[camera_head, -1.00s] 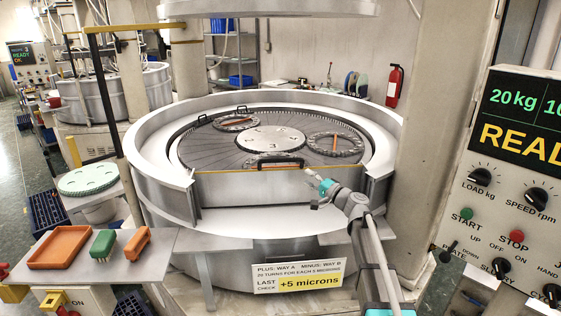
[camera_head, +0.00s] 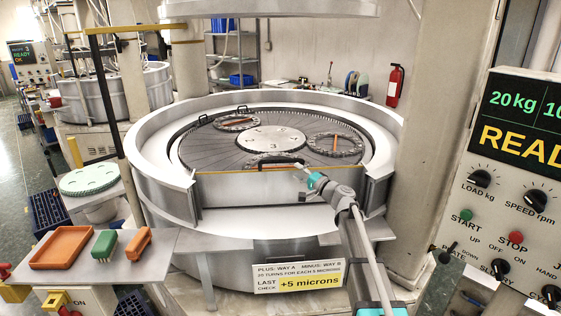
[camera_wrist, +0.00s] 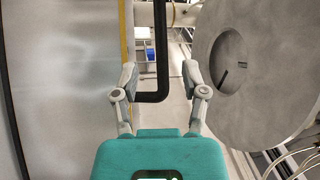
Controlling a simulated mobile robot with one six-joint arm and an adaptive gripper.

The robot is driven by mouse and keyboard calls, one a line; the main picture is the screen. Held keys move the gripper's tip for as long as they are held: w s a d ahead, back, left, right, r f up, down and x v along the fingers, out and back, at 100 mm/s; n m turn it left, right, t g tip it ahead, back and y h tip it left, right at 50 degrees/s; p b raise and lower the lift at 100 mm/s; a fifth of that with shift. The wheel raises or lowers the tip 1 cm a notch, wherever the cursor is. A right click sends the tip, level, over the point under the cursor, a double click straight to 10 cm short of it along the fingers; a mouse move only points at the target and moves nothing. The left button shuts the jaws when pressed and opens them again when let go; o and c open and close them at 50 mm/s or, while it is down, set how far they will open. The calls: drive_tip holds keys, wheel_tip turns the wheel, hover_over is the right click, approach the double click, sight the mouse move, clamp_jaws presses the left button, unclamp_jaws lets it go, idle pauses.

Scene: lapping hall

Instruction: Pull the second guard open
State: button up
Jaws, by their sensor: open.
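A grey guard panel (camera_head: 240,187) with a yellow top edge stands across the front of the round lapping machine. A black bar handle (camera_head: 272,161) rises above its top edge. My gripper (camera_head: 301,170) is just right of this handle. In the wrist view my gripper (camera_wrist: 160,75) is open, and the black handle (camera_wrist: 162,45) shows between its fingers, with its bent end near them. I cannot tell whether the fingers touch it. The guard's pale face (camera_wrist: 70,75) and yellow edge fill the left of that view. Which guard counts as second is not marked.
Behind the guard lies the slotted plate (camera_head: 210,150) with round carriers (camera_head: 335,144). A round grey disc (camera_wrist: 255,70) hangs at the right in the wrist view. A side shelf (camera_head: 150,268) with trays is at left. A control panel (camera_head: 510,190) and column stand at right.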

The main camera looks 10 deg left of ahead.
sight(283, 162)
drive_tip(key=p+x, duration=0.1)
drive_tip(key=x, duration=0.7)
drive_tip(key=shift+w+a, duration=0.2)
drive_tip(key=shift+a, duration=0.1)
drive_tip(key=shift+c, duration=0.3)
clamp_jaws()
